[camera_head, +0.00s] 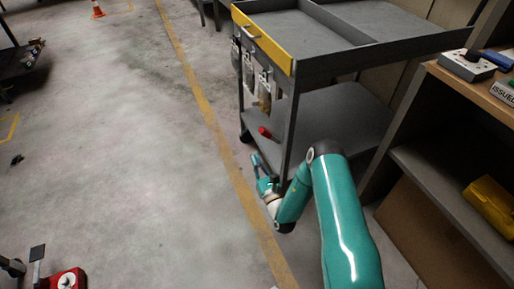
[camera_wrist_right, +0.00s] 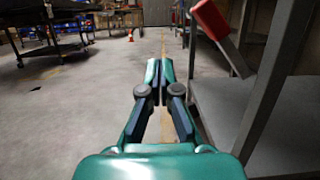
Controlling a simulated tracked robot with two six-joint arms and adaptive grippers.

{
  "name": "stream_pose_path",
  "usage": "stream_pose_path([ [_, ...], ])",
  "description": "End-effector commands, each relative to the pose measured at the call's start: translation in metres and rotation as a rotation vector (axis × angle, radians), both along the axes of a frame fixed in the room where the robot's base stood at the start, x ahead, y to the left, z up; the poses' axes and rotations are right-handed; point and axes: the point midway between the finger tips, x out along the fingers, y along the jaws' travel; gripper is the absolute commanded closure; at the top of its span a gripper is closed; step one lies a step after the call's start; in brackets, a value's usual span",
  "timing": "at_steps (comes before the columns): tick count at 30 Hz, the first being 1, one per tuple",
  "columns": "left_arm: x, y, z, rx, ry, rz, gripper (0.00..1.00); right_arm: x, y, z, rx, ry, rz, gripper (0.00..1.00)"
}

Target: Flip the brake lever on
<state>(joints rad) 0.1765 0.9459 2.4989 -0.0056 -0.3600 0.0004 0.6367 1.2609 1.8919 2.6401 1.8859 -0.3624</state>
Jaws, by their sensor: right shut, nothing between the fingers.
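The grey kart (camera_head: 262,120) stands right of the yellow floor line. A small red-ended lever (camera_head: 264,132) sticks out at its lower shelf, near the front post; I take it for the brake lever. In the right wrist view its red end (camera_wrist_right: 211,18) is large at the upper right, on a grey bar that slants down to the right. My right gripper (camera_head: 257,162) is low beside the kart, below the lever. In the wrist view its fingertips (camera_wrist_right: 160,72) are together and empty, left of the lever and apart from it. My left gripper is not in view.
A shelf unit (camera_head: 440,175) with a yellow case (camera_head: 492,205) stands at the right. Clear papers or pouches (camera_head: 263,90) hang on the kart's end. A red object (camera_head: 66,279) is at the lower left. The floor left of the kart is mostly clear.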

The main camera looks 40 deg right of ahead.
Motion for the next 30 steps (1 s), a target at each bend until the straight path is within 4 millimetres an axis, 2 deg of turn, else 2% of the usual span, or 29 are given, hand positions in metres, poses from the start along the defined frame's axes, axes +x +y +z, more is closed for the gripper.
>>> stream_pose_path([
  [3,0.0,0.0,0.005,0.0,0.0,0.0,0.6,-0.023,0.011,-0.004,0.005,0.005,0.001,1.0],
  [5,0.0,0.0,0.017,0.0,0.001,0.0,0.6,-0.029,0.012,-0.001,0.002,0.005,-0.001,1.0],
  [9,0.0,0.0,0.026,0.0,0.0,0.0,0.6,-0.038,0.017,-0.005,0.002,0.003,0.0,1.0],
  [30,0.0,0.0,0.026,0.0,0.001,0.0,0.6,-0.042,0.021,-0.008,0.004,0.004,0.012,1.0],
])
